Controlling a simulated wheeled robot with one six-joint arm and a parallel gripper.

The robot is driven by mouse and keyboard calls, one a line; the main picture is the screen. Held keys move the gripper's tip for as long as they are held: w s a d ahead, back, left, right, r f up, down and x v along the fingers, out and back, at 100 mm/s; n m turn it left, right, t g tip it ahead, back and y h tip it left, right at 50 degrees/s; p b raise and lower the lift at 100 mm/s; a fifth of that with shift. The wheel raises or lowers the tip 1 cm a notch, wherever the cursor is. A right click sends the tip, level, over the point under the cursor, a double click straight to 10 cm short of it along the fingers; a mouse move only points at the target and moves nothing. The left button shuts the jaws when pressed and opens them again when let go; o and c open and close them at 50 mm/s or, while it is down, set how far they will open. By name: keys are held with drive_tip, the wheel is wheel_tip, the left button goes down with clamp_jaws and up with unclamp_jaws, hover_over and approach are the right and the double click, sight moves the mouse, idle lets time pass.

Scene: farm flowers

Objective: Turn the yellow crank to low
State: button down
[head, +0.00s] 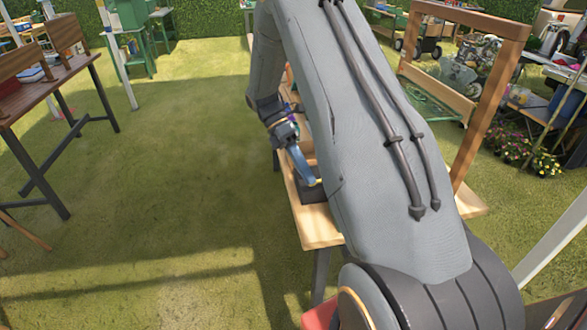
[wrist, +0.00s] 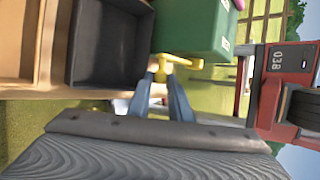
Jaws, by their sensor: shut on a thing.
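The yellow crank (wrist: 182,61) shows in the wrist view, sticking out below a green box (wrist: 215,30). My gripper (wrist: 161,77) has its two blue-grey fingers close around the crank's near part and is shut on it. In the head view my gripper (head: 304,168) is down at the wooden bench (head: 313,226), with a small bit of yellow at its tips. My arm hides most of the bench and the box there. I cannot read any low mark or tell the crank's setting.
In the wrist view a dark tray (wrist: 76,62) lies left of the green box and a red machine (wrist: 267,100) stands at the right. In the head view a wooden frame (head: 489,95) rises behind my arm. Open grass lies left, before a brown table (head: 62,80).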

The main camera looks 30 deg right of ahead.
drive_tip(key=shift+d+f+g+b, duration=0.1)
drive_tip(key=shift+f+g+b, duration=0.25)
drive_tip(key=shift+f+g, duration=0.1)
idle(0.3)
drive_tip(key=c, duration=1.6)
unclamp_jaws()
drive_tip(key=b+v, duration=0.2)
drive_tip(key=v, duration=0.6)
drive_tip(key=shift+b, duration=0.35)
